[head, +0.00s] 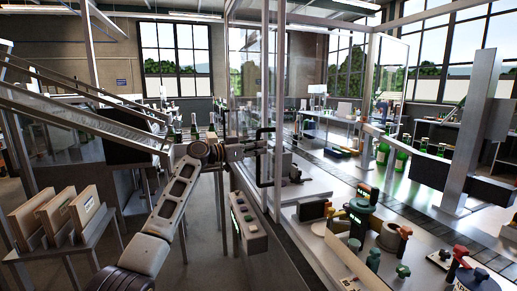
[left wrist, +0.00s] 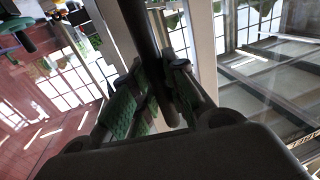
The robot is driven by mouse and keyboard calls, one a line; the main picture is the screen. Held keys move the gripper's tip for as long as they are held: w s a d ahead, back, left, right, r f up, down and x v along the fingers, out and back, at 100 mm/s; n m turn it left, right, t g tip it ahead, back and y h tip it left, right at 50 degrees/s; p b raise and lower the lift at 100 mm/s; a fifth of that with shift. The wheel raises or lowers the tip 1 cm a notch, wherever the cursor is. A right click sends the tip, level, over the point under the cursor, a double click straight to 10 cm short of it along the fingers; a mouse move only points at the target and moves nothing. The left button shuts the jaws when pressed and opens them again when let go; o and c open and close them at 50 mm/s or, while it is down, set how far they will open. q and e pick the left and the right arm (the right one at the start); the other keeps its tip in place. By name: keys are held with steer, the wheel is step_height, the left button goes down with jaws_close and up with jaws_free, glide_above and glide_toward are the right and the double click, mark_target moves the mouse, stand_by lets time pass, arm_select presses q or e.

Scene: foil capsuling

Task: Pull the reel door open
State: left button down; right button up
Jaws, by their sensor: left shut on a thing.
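The reel door (head: 248,75) is a clear panel in a metal frame on the near side of the machine enclosure. Its dark, upright bar handle (head: 262,172) stands at the panel's right edge. My left gripper (head: 258,147) reaches in from the left and is shut on the upper part of this handle. In the left wrist view the green-padded fingers (left wrist: 158,100) sit on both sides of the dark handle bar (left wrist: 138,28). I cannot tell whether the door stands slightly ajar. My right gripper is not in view.
A control box (head: 246,215) sticks out below the handle. A conveyor rail (head: 85,118) and a rack of wooden boxes (head: 62,212) stand at the left. Green bottles (head: 392,155) and knobbed fixtures (head: 362,215) are at the right. Open floor shows under my left arm.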

arm_select(q)
steer(key=c, duration=1.6)
jaws_free()
steer(key=shift+o, duration=0.9)
steer(key=v, duration=1.2)
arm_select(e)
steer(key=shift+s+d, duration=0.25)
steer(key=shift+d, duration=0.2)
